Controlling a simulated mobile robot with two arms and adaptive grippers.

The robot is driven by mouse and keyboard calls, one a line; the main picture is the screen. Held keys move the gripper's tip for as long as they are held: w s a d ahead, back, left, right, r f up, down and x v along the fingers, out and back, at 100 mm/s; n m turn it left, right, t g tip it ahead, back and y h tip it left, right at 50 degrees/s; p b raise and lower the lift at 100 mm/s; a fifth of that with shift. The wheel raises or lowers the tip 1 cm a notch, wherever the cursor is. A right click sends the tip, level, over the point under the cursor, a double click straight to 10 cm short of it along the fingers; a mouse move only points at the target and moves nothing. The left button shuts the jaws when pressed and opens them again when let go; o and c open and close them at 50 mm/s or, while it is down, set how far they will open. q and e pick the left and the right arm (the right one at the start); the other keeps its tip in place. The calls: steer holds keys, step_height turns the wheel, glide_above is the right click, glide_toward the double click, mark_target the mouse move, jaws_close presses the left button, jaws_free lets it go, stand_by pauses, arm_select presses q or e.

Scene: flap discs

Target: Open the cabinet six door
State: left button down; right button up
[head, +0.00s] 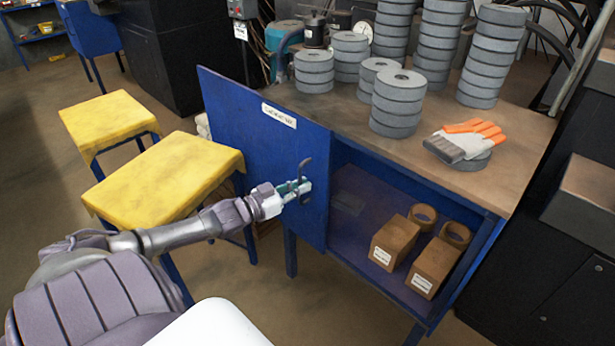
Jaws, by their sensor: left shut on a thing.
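The blue cabinet (478,262) stands at the right, with a brown worktop. Its blue door (262,150) stands open, swung out to the left, with a white label near its top. A dark handle (304,168) sits near the door's right edge. My left gripper (302,187) is shut on the handle, and its fingers partly hide it. Inside the cabinet, two brown boxes (397,241) with white labels and brown rings lie on the cabinet floor. My right gripper is not in view.
Stacks of grey discs (398,100) crowd the worktop. An orange and grey glove (466,140) lies on a disc near its right end. Two yellow-covered stools (165,178) stand left of the door, close to my left arm. Bare floor shows below the door.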

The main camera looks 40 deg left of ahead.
arm_select(q)
steer(key=shift+a, duration=0.1)
steer(key=c, duration=1.2)
jaws_free()
steer(key=v, duration=1.2)
